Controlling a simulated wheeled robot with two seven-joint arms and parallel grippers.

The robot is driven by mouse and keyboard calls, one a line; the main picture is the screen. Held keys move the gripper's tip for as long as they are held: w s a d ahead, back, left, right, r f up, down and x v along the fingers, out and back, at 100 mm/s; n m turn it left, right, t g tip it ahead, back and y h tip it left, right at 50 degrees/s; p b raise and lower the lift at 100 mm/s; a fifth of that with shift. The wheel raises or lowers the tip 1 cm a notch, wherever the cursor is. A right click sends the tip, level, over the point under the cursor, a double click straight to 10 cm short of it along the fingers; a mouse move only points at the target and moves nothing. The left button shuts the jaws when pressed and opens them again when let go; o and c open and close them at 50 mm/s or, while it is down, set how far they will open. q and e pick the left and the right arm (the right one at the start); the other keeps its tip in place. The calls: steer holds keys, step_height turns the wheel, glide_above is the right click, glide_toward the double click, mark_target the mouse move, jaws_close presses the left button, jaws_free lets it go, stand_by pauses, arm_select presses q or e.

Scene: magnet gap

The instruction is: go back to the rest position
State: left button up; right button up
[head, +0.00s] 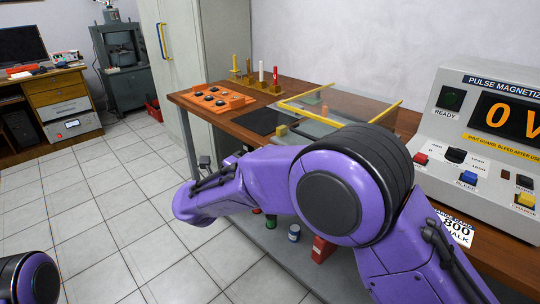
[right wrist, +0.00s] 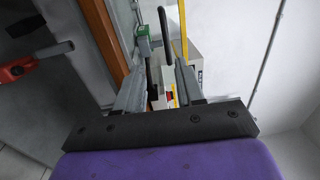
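My right arm, purple with a black joint, reaches in from the lower right of the head view and folds across the front of the bench. My right gripper (right wrist: 161,88) shows in the right wrist view with its two grey fingers apart. I see nothing clearly held between them; a white and yellow thing there seems to lie beyond. I cannot make out this gripper clearly in the head view. Only a dark and purple part of my left arm shows at the lower left of the head view, and the left gripper is out of view.
The wooden bench (head: 190,92) carries an orange tray (head: 216,100), a yellow-edged clear guard (head: 345,105) and the magnetizer console (head: 455,140), close to my right arm. A grey cabinet (head: 178,45) stands behind. The tiled floor (head: 130,200) at left is free.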

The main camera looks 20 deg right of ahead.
steer(key=shift+d, duration=0.15)
steer(key=d+f+n+t+y, duration=0.3)
steer(key=f+n+t+y, duration=0.5)
steer(key=f+n, duration=1.05)
steer(key=s+d+f+n+g+y, duration=0.2)
steer(key=s+d+f+g+y, duration=0.15)
steer(key=s+f, duration=0.4)
steer(key=s+d+f+n+g+y, duration=0.2)
steer(key=s+f+g, duration=0.2)
steer(key=s+f, duration=0.4)
steer(key=s+d+f+g, duration=0.2)
steer(key=s+f, duration=0.1)
steer(key=s, duration=0.4)
steer(key=s+d+f+n+g, duration=0.1)
steer(key=s+d+f+g, duration=0.15)
steer(key=s, duration=0.45)
steer(key=s+d+f+g, duration=0.1)
steer(key=s+f+g, duration=0.15)
steer(key=s, duration=0.45)
step_height(320, 180, up, 12)
steer(key=p, duration=1.2)
steer(key=shift+f+t, duration=0.2)
steer(key=shift+t, duration=0.25)
steer(key=shift+s, duration=0.1)
